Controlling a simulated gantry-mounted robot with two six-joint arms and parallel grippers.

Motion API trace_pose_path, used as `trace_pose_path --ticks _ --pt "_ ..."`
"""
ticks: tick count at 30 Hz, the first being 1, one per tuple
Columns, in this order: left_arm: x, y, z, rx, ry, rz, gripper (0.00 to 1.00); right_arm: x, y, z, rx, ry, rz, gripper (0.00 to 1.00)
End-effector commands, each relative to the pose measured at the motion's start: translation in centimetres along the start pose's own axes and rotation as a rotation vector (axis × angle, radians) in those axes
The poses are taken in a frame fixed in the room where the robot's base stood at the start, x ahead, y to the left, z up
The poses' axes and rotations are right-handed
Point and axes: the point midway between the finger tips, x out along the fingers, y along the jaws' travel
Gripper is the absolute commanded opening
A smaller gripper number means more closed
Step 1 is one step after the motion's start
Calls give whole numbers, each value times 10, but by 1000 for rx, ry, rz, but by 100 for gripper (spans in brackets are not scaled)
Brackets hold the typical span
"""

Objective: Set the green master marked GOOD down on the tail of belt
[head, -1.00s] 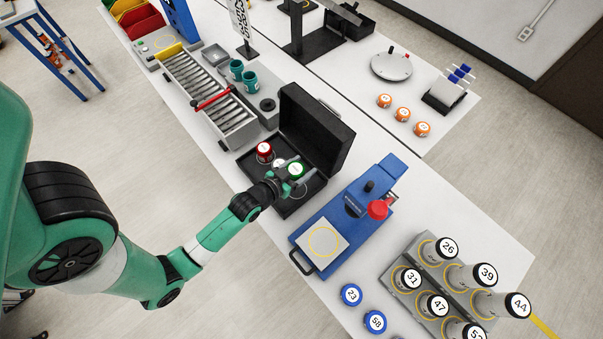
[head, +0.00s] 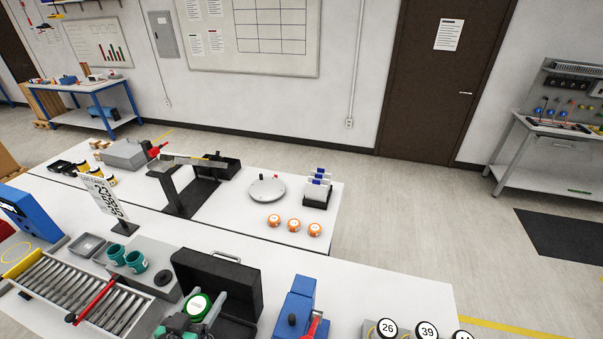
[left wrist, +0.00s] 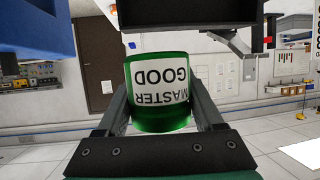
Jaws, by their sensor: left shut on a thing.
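The green master (head: 198,306) is a green cylinder with a white label. In the left wrist view the master (left wrist: 160,92) shows the words MASTER and GOOD upside down, held between the two fingers. My left gripper (head: 200,318) is shut on it, in front of the open black case (head: 222,276) in the head view. The belt (head: 72,300) is a short roller conveyor at the lower left, with a red bar across it and a yellow end at its left. The master is to the right of the belt, apart from it. My right gripper is not in view.
Two teal cups (head: 126,258) and a grey tray (head: 88,245) stand behind the belt. A blue press (head: 296,305) is right of the case. Orange-topped pieces (head: 294,226) and a round grey plate (head: 266,190) sit on the far table.

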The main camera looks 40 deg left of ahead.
Motion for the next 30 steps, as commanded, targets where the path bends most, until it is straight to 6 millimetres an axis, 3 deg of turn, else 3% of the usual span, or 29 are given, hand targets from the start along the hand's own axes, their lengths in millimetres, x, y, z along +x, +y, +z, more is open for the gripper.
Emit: trace_pose_path --ticks 4,7,11,15,18,23,30 --pt "-1 5 -4 4 2 11 0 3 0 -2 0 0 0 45" --pt "-8 22 -8 22 -1 54 0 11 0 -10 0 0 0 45" --pt "-23 67 4 72 -10 170 0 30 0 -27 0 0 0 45" --pt "-44 121 29 136 -8 323 0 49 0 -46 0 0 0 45" --pt "-55 145 46 166 -5 398 0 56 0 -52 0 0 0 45" --pt "-63 163 63 190 -1 461 0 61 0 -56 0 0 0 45" --pt "-58 166 51 189 4 458 0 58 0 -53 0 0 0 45"
